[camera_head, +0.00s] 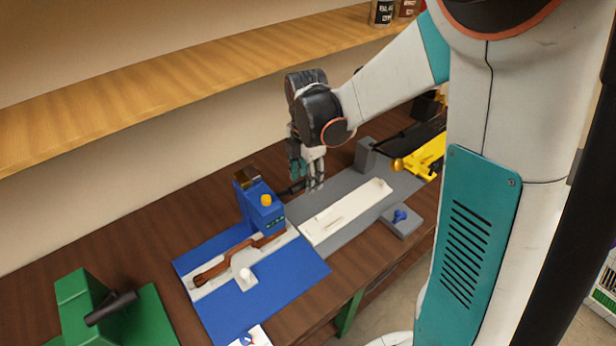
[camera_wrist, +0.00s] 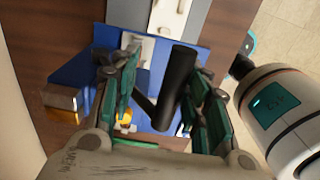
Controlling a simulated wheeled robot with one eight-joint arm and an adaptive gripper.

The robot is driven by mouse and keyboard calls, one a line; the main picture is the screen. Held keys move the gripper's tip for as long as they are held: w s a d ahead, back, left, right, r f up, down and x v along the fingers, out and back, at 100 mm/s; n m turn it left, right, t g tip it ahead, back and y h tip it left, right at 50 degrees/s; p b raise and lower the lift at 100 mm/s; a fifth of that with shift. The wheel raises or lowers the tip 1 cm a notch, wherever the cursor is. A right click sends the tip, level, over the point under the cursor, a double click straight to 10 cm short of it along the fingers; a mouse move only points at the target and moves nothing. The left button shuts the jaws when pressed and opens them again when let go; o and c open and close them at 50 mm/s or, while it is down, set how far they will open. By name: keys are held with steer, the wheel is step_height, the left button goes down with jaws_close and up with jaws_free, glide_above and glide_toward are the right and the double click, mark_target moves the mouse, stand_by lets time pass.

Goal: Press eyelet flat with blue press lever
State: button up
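The blue press (camera_head: 262,215) stands at the back of its blue base plate (camera_head: 290,268), with an orange knob on top. A brown strap (camera_head: 212,275) lies on a white strip across the plate, under a pale clamp (camera_head: 243,270) with a white knob. I cannot make out the eyelet. My gripper (camera_head: 312,185) points down just right of the press. In the wrist view, the press lever's black handle (camera_wrist: 178,85) stands between the spread fingers of my gripper (camera_wrist: 165,105), with a gap on the left finger's side. Contact with the right finger is unclear.
A green tool with a black handle (camera_head: 110,308) stands at the front left. A long white bar (camera_head: 345,212) lies on a grey plate right of the press. A yellow tool (camera_head: 420,160) is further right. A wooden shelf (camera_head: 150,95) runs along the wall behind.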

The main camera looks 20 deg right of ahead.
steer(key=shift+s, duration=0.1)
stand_by(0.3)
steer(key=shift+r, duration=0.35)
steer(key=shift+r+p, duration=2)
steer(key=shift+r, duration=0.65)
steer(key=shift+s, duration=0.1)
steer(key=shift+s+m+b, duration=0.3)
steer(key=shift+m+b, duration=0.2)
steer(key=shift+b, duration=0.2)
steer(key=s+f+m+t+b, duration=0.3)
steer(key=s+m+b, duration=0.5)
steer(key=m, duration=0.2)
steer(key=s+f+m+t+b, duration=0.3)
steer(key=s+m+b, duration=0.4)
steer(key=m, duration=0.3)
steer(key=shift+s+d+m+t+b, duration=0.35)
steer(key=shift+t+b, duration=0.25)
steer(key=shift+b, duration=0.25)
